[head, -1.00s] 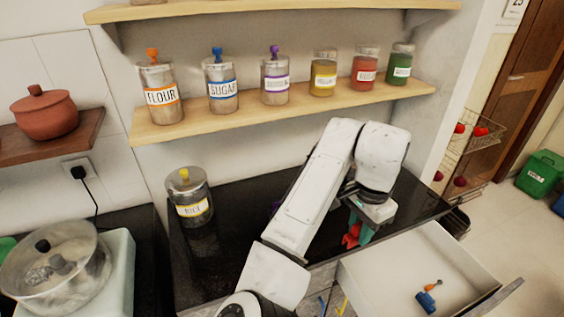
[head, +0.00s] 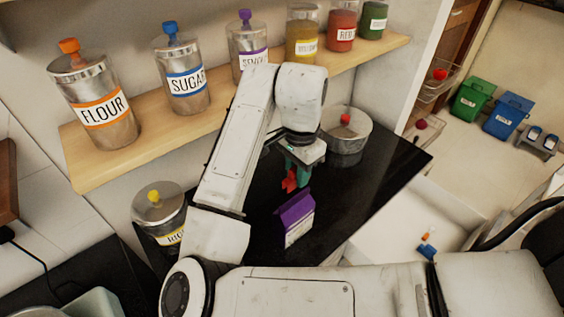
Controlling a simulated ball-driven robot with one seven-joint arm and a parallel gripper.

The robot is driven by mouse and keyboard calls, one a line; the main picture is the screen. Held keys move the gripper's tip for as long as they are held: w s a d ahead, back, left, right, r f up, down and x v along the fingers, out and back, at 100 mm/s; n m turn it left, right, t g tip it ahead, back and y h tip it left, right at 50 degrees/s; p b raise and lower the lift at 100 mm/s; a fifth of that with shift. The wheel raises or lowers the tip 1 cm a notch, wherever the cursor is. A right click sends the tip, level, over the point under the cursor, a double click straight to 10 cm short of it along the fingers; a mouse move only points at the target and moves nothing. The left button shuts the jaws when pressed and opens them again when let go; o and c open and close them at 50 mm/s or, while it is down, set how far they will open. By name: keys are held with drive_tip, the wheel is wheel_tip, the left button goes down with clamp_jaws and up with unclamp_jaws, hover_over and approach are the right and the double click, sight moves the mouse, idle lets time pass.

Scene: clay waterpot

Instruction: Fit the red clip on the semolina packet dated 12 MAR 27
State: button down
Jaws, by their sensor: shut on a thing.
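My gripper (head: 298,174) has teal fingers and is shut on the red clip (head: 289,181). It holds the clip just above the black counter, near the top of a packet. The packet (head: 297,222) is purple above and white below, and stands on the counter a little below the clip in the picture. The clip and the packet look apart. The print on the packet is too small to read, so its date cannot be told.
A round metal container (head: 346,140) with a red thing at its middle stands behind my gripper. A jar with a yellow knob (head: 159,210) is at left. Labelled jars line the wooden shelf (head: 110,165). An open drawer (head: 400,240) holds small blue and orange things.

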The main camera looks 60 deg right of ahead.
sight(296, 196)
drive_tip(key=shift+f+b, duration=1.7)
drive_tip(key=shift+b, duration=0.05)
drive_tip(key=shift+a, duration=0.1)
drive_tip(key=shift+f+b, duration=0.9)
drive_tip(key=shift+f, duration=1)
idle(3.0)
drive_tip(key=c, duration=0.9)
unclamp_jaws()
drive_tip(key=shift+r, duration=0.1)
wheel_tip(296, 196, up, 11)
drive_tip(key=shift+f+p, duration=0.2)
drive_tip(key=shift+p, duration=0.3)
